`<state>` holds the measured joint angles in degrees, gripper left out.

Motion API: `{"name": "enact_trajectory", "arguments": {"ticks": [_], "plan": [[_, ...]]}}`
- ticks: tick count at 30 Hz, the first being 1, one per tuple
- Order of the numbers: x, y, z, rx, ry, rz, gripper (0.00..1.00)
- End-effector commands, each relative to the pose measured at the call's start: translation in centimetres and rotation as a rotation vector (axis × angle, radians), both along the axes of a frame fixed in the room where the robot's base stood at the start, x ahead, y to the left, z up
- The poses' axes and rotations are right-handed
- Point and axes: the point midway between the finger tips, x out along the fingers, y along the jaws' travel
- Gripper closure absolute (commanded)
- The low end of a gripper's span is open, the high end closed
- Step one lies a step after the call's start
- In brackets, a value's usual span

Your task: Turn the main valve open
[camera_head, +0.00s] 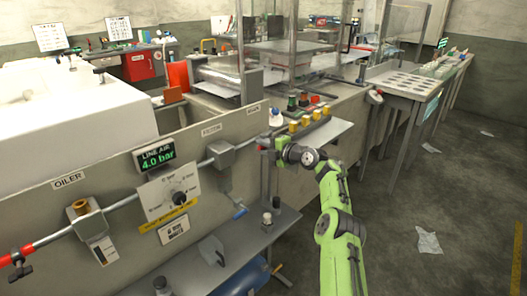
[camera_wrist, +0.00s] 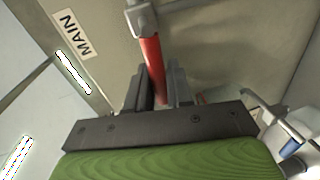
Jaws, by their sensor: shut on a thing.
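The main valve's red lever (camera_wrist: 151,58) shows in the wrist view, running down from a grey metal fitting (camera_wrist: 142,18) on the panel. My gripper (camera_wrist: 160,88) is shut on the lever, with a dark finger on each side of it. A "MAIN" label (camera_wrist: 71,34) is on the panel to the left of the lever. In the head view, my gripper (camera_head: 266,142) is at the right end of the pipe, just below the small "MAIN" label (camera_head: 253,109). The valve and lever are mostly hidden there behind my gripper.
The panel also carries a filter (camera_head: 222,155), a regulator dial (camera_head: 180,198), an oiler (camera_head: 84,210) and a display reading "LINE AIR 4.0 bar" (camera_head: 158,155). A grey shelf (camera_head: 240,245) juts out below. The floor (camera_head: 440,200) to the right is open, with scattered paper.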

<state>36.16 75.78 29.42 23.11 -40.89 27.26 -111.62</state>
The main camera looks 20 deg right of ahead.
Motion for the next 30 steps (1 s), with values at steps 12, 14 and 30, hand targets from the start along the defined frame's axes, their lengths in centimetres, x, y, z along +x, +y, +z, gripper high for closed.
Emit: {"name": "enact_trajectory", "arguments": {"ticks": [12, 14, 30], "plan": [[0.02, 0.00, -0.67, -0.082, -0.030, 0.002, 1.00], [0.03, -0.01, -0.67, -0.083, -0.029, 0.003, 1.00], [0.03, -0.05, -0.57, -0.083, -0.031, 0.000, 0.62]]}}
